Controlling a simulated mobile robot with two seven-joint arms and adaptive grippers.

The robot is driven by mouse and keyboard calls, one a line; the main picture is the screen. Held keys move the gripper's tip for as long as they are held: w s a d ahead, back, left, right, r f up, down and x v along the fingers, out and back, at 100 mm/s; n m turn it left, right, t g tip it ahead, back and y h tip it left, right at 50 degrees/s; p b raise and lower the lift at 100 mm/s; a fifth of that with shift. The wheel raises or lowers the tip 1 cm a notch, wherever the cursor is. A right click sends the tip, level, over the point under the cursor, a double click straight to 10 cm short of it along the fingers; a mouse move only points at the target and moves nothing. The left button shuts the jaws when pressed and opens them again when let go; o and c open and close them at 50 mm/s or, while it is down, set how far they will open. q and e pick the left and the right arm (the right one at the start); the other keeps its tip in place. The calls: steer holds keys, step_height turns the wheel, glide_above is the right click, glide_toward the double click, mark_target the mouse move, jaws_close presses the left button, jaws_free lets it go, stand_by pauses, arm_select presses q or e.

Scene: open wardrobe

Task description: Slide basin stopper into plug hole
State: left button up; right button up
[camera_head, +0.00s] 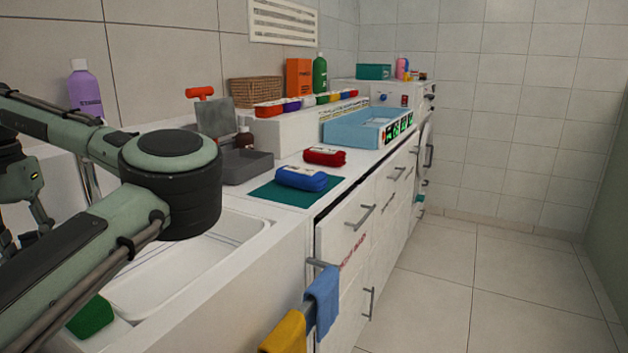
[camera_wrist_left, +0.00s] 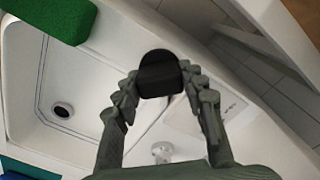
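In the left wrist view, my left gripper (camera_wrist_left: 161,86) has its two fingers on either side of a black rounded piece, which looks like the stopper (camera_wrist_left: 159,68). The fingertips appear to touch it and grip it. It is held over the rim side of the white basin. The dark round plug hole (camera_wrist_left: 62,109) with a pale ring is in the basin floor, left of the stopper and apart from it. In the head view the basin (camera_head: 200,262) is at lower left, partly hidden by my left arm. The stopper and plug hole are hidden there. My right gripper is not in view.
A green sponge (camera_head: 92,316) lies at the basin and also shows in the left wrist view (camera_wrist_left: 58,18). Blue and yellow cloths (camera_head: 322,292) hang on a front rail. A grey tray (camera_head: 245,166) and rolled towels (camera_head: 301,178) stand on the counter. The floor at right is clear.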

arm_select(q)
jaws_close()
steer(key=shift+r+p, duration=1.35)
steer(key=shift+p, duration=0.05)
steer(key=shift+r, duration=1.15)
steer(key=shift+r, duration=2.5)
